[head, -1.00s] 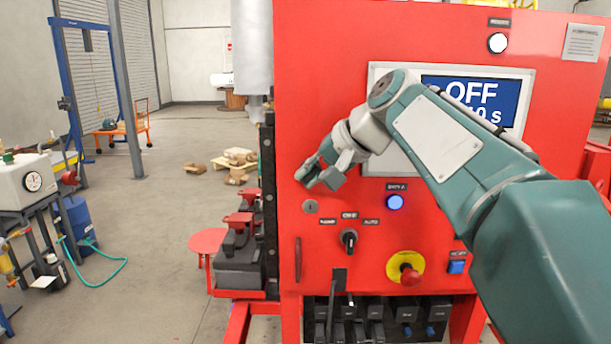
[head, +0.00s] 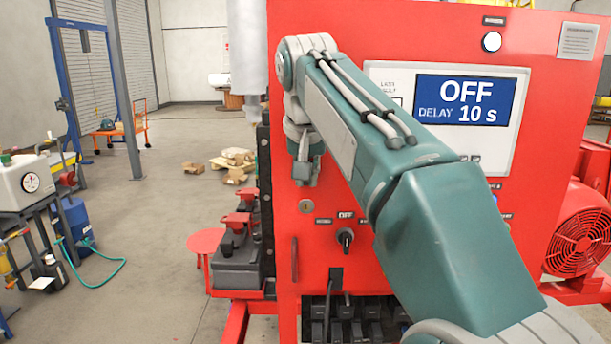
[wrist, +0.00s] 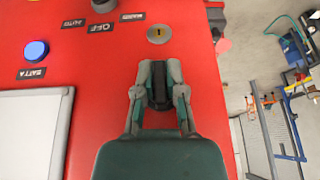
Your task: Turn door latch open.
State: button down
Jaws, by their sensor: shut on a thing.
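The red cabinet door (head: 350,22) faces me. My gripper (head: 303,172) is at the door's left part, below the folded wrist and above the round keyed lock (head: 307,206). In the wrist view, my gripper (wrist: 159,72) is shut with its two fingers around a narrow dark piece (wrist: 159,92), which I take to be the door latch. The fingers cover most of it, so its angle is hard to tell. The keyed lock (wrist: 158,33) shows just beyond the fingertips, apart from them. The door looks flush with the cabinet.
A display panel (head: 440,150) reading OFF is on the door behind my arm. A black selector knob (head: 345,238) and a vertical red handle (head: 295,258) are lower down. A blue button (wrist: 36,50) shows in the wrist view. The floor (head: 165,245) left of the skid is partly clear.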

jog(key=shift+r, duration=0.3)
jog(key=c, duration=0.7)
grip_release()
jog(key=shift+a, duration=0.15)
jog(key=shift+w+d+f, duration=0.1)
jog(key=shift+d+f, duration=0.05)
jog(key=shift+d, duration=0.05)
jog(key=shift+v, duration=3.65)
jog(key=shift+a, duration=0.1)
